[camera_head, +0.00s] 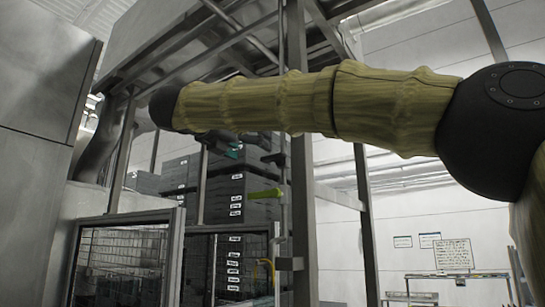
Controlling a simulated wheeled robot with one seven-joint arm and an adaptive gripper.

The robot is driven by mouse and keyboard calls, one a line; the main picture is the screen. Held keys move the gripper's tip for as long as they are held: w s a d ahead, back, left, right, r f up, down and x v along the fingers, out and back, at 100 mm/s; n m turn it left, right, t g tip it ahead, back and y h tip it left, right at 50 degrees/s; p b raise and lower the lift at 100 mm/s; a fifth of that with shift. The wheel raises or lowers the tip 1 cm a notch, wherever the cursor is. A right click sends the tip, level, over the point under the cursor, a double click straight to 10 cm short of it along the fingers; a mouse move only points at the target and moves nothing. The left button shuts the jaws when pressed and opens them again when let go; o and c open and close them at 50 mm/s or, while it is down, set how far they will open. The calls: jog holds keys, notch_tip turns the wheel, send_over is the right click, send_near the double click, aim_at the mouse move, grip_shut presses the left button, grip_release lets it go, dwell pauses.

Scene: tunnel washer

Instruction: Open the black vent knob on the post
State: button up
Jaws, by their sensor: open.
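My gripper (235,147) shows just below the covered forearm, small and dark with a teal part. It is open, and nothing shows between its fingers. A small dark shape (274,158), which looks like the black vent knob, sits to the right of the gripper against a thin upright post (283,190). A gap shows between the gripper and this shape in the picture, but I cannot tell their distance in depth. The knob's turn position is too small to tell.
A thick steel column (304,210) stands just right. Stacked dark crates (237,205) are behind. Metal-framed mesh panels (125,260) stand at lower left. A steel cabinet (35,150) fills the left.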

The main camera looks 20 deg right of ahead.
aim_at(273, 156)
jog(key=shift+p+x, duration=2.5)
jog(key=shift+x, duration=2.75)
jog(key=shift+c, duration=0.4)
jog(key=c, duration=0.9)
